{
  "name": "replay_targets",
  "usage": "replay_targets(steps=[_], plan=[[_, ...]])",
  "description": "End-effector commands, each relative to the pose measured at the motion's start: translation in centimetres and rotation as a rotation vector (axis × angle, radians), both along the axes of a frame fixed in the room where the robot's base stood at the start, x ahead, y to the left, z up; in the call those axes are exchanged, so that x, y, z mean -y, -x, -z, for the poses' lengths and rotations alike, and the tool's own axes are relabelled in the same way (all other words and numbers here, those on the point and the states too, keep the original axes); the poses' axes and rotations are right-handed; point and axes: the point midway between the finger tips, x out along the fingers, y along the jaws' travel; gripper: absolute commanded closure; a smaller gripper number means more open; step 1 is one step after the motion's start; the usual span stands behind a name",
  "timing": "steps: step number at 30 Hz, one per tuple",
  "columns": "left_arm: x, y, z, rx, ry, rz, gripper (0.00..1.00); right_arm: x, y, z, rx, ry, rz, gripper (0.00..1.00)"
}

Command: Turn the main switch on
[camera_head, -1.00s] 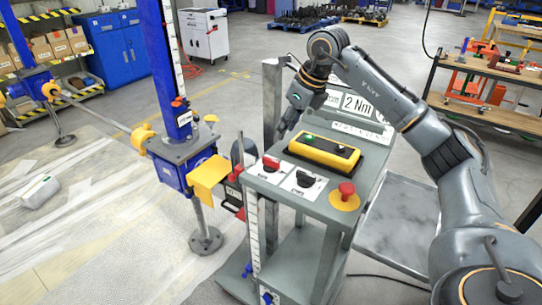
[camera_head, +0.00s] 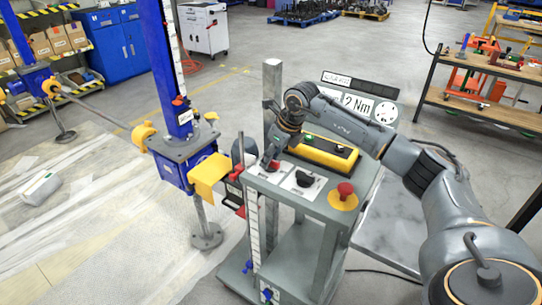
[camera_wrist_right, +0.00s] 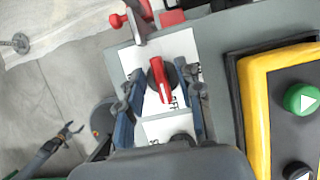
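The main switch is a red rotary knob on a white label on the grey control panel (camera_head: 312,204). The red knob (camera_head: 273,166) is partly covered by my right gripper (camera_head: 268,160) in the head view. In the right wrist view, the red knob (camera_wrist_right: 160,80) lies between the two blue-grey fingers of my right gripper (camera_wrist_right: 162,115), which is open. Gaps show on both sides of the knob, and its long handle runs roughly parallel to the fingers. What looks like my left gripper (camera_wrist_right: 70,133) hangs low at the left of the wrist view, fingers apart and empty.
A black rotary switch (camera_head: 304,179) sits beside the red one. A red emergency button (camera_head: 345,190) and a yellow button box (camera_head: 325,152) are also on the panel. A blue screw jack (camera_head: 178,150) with a yellow part stands close to the left.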

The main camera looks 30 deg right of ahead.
Motion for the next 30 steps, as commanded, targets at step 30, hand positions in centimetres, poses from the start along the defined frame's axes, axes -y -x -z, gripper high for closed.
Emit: replay_targets(steps=[30], plan=[[0.0,0.1,1.1,-0.002,-0.001,0.001,0.25,0.1,-0.1,0.0,0.0,-0.002,-0.286,1.0]])
